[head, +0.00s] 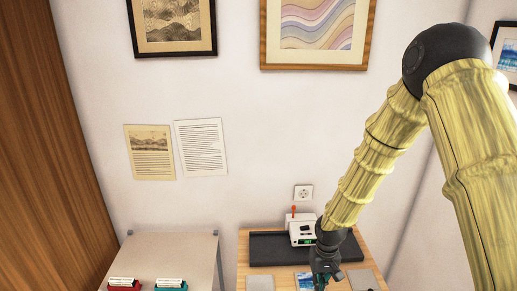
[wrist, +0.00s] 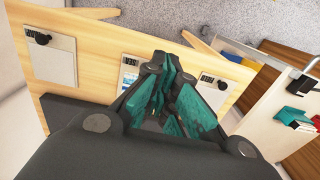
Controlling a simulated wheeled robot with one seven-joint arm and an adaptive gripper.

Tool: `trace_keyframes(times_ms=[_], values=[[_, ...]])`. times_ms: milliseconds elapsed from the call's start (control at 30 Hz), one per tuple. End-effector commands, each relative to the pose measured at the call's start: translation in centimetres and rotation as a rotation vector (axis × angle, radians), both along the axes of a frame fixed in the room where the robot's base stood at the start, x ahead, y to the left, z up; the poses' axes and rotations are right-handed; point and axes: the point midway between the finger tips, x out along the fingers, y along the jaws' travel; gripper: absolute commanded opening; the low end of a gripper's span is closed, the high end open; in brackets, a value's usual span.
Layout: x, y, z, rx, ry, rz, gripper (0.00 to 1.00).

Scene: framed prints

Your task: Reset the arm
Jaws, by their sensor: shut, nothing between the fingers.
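My arm comes down from the upper right in the head view and ends in my gripper (head: 322,280), low over the wooden table (head: 372,262). In the wrist view my gripper (wrist: 168,68) has its teal-padded fingers together, with nothing held. It points at the table, above a small blue and white print (head: 304,281) lying there. Whether the fingertips touch anything is not clear.
A white device (head: 303,232) with a red-tipped stick stands on a dark tray (head: 265,250) at the table's back. Grey plates (wrist: 50,52) lie on the table. A grey side table (head: 170,255) with red and teal card boxes stands left. Framed prints (head: 318,30) hang behind.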

Motion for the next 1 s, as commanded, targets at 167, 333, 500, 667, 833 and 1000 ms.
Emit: trace_keyframes(times_ms=[167, 333, 500, 667, 833, 1000], values=[[-2.5, 0.4, -3.2, 0.027, 0.012, -0.002, 0.0], [-5.6, 0.7, -6.9, 0.057, 0.021, -0.01, 0.0], [-10.8, 1.0, -12.2, 0.09, 0.032, -0.026, 0.0], [-18.0, 0.6, -17.9, 0.104, 0.032, -0.054, 0.0], [-25.6, -0.8, -22.1, 0.075, 0.022, -0.077, 0.0], [-31.4, -2.5, -24.1, 0.022, 0.007, -0.08, 0.0]])
